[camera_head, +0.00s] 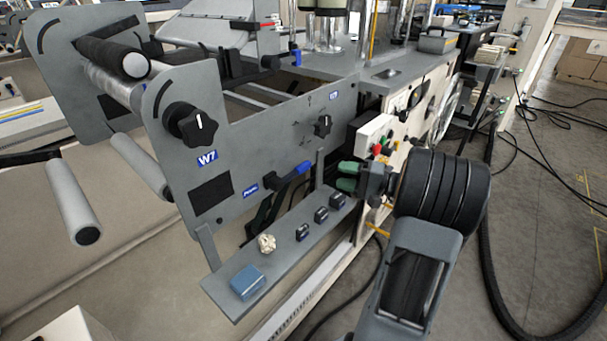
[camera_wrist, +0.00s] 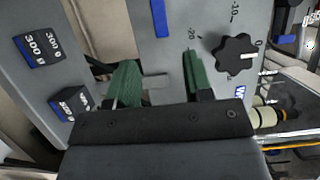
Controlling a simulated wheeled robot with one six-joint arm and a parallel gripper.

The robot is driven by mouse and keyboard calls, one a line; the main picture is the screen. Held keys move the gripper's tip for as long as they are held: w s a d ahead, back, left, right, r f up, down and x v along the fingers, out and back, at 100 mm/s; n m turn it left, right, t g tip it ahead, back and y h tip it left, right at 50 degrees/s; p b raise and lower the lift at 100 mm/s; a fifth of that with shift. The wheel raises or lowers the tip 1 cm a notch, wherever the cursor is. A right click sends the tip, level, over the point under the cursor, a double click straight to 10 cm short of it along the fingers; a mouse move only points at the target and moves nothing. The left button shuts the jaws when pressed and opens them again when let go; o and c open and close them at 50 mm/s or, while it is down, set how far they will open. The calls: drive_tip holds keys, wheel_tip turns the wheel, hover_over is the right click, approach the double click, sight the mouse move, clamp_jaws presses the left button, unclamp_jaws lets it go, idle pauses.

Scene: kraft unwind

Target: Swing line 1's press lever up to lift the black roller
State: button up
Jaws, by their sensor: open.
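Line 1's press lever (camera_head: 290,177) has a blue handle. It sits low on the grey side plate, beside a small blue label, and slants up to the right. A blue bar, seemingly its handle (camera_wrist: 158,18), shows at the top of the wrist view, ahead of my fingers. My gripper (camera_head: 347,177) has green fingertips and is right of the lever in the head view, apart from it. In the wrist view my gripper (camera_wrist: 160,82) is open, with nothing held. The black roller (camera_head: 115,56) lies at the upper left between the side plates.
A shelf (camera_head: 285,255) below the lever carries small dark blocks, a light lump and a blue block (camera_head: 247,282). A black knob (camera_head: 322,125) is above the lever, and a larger knob (camera_head: 190,124) is further left. A control box (camera_head: 372,130) stands close behind my gripper.

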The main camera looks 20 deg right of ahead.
sight(307, 168)
drive_tip(key=b+x, duration=0.1)
drive_tip(key=x, duration=1.1)
drive_tip(key=shift+b, duration=0.3)
clamp_jaws()
